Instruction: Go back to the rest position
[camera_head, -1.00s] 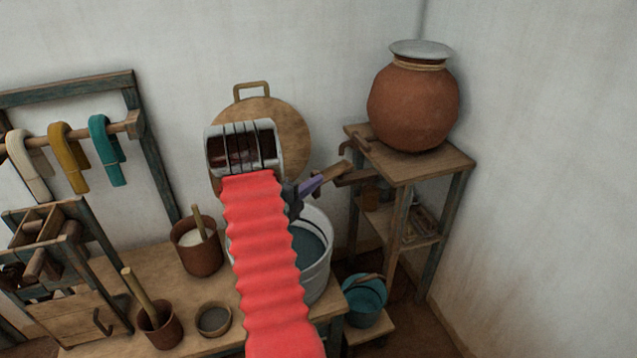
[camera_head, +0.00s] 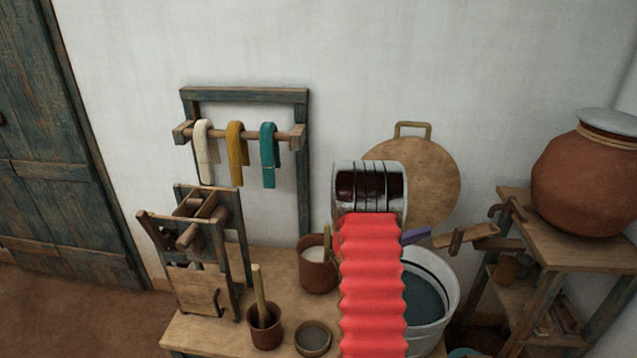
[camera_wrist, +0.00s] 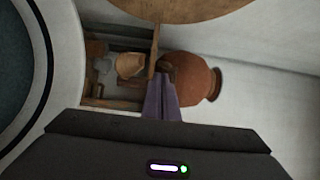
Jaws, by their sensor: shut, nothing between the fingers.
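My gripper (camera_head: 417,235) shows as purple fingers just to the right of my red-sleeved arm, in front of the wall near the round wooden lid (camera_head: 432,180). In the wrist view the fingers (camera_wrist: 160,98) are together with nothing between them. They point toward the shelf stand and the clay pot (camera_wrist: 195,80). Part of the gripper is hidden behind my arm in the head view. A white tub (camera_head: 440,285) of dark liquid stands below and right of my arm, and its rim (camera_wrist: 72,60) fills the left of the wrist view.
The wooden bench (camera_head: 240,335) holds a brown pot (camera_head: 318,272), a mug with a stick (camera_head: 265,325) and a small bowl (camera_head: 313,338). The clay pot (camera_head: 585,185) stands on a shelf stand (camera_head: 565,240) at right. Open floor lies left.

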